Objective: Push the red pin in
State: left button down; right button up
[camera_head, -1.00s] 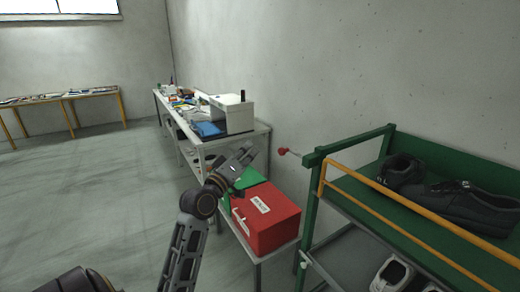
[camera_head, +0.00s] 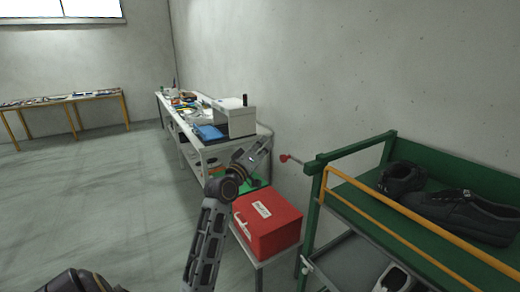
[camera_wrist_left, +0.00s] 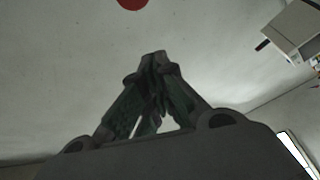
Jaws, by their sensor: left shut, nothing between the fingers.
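The red pin (camera_head: 285,158) sticks out to the left from the top corner of the green rack (camera_head: 312,190), on a thin grey shaft. My left gripper (camera_head: 266,146) is shut and empty, just left of the red knob and a little higher in the picture, with a small gap in the head view. In the left wrist view the shut fingers (camera_wrist_left: 155,60) point toward the red knob (camera_wrist_left: 131,3), which is cut off by the top edge. My right gripper is not in view.
Black shoes (camera_head: 460,213) lie on the rack behind a yellow rail (camera_head: 400,232). A cluttered workbench (camera_head: 205,125) runs along the wall. The floor at left is clear.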

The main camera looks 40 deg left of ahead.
pick_arm(q)
jog(key=d+f, duration=0.1)
jog(key=w+d+f, duration=0.1)
jog(key=shift+w+d+f+p, duration=0.2)
jog(key=shift+w+d+p, duration=0.05)
jog(key=shift+d+p, duration=0.1)
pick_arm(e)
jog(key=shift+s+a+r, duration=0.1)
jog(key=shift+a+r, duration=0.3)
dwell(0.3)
pick_arm(q)
jog(key=shift+d, duration=0.1)
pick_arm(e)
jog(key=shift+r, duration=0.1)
